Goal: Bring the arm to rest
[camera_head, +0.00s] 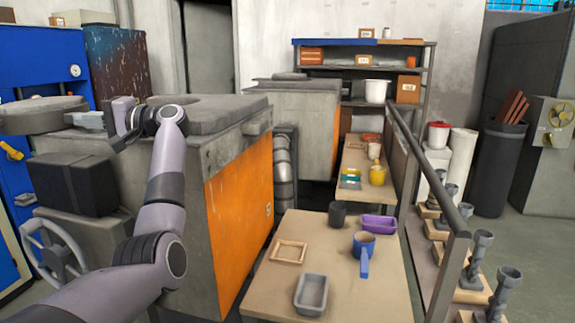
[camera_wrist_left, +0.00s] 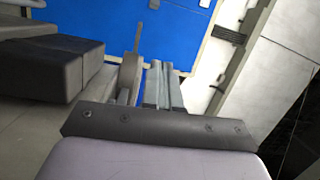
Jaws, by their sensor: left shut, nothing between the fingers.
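My left arm (camera_head: 165,185) comes in from the lower left and is raised, bent at the top in front of the grey-and-orange furnace. Its left gripper (camera_head: 116,143) points left and down, above and near a dark box (camera_head: 72,184). In the left wrist view the gripper (camera_wrist_left: 154,78) is shut and empty, in front of a blue panel (camera_wrist_left: 160,30). The dark box also shows there on the left (camera_wrist_left: 45,68), apart from the fingers. My right gripper is not in view.
The furnace (camera_head: 239,195) stands close beside the arm, with a handwheel (camera_head: 48,248) at lower left.

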